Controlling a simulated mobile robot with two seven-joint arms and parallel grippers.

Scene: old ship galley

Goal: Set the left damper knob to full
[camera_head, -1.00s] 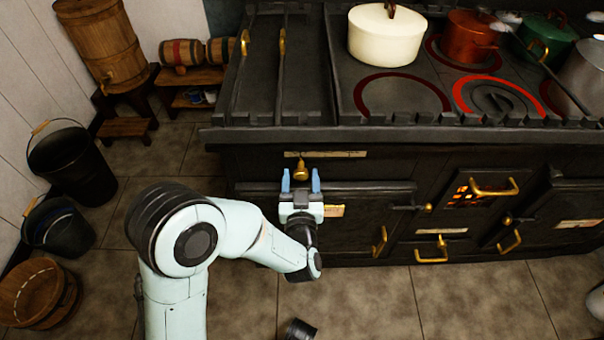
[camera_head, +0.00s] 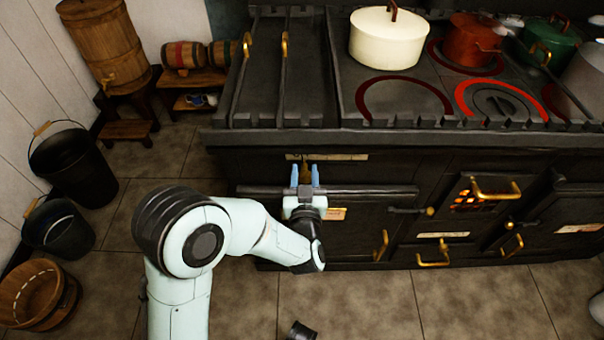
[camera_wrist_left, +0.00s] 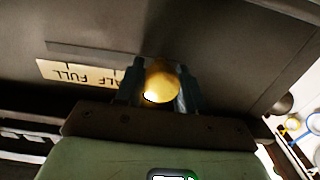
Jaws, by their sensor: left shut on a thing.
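The left damper knob (camera_wrist_left: 161,82) is a round brass knob on the stove's dark front. In the left wrist view it sits between the two fingers of my left gripper (camera_wrist_left: 158,90), which is shut on it. In the head view the left gripper (camera_head: 305,176) reaches up to the stove front, and the fingers hide most of the knob. A pale label strip (camera_wrist_left: 75,73) beside the knob reads upside down, with "FULL" and part of "HALF" legible. The strip also shows in the head view (camera_head: 345,157).
A dark rail (camera_head: 370,191) runs across the stove front just below the knob. A cream pot (camera_head: 387,40) stands on the stove top, near glowing burner rings. Black buckets (camera_head: 72,165) stand on the floor at the left. The floor before the stove is mostly clear.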

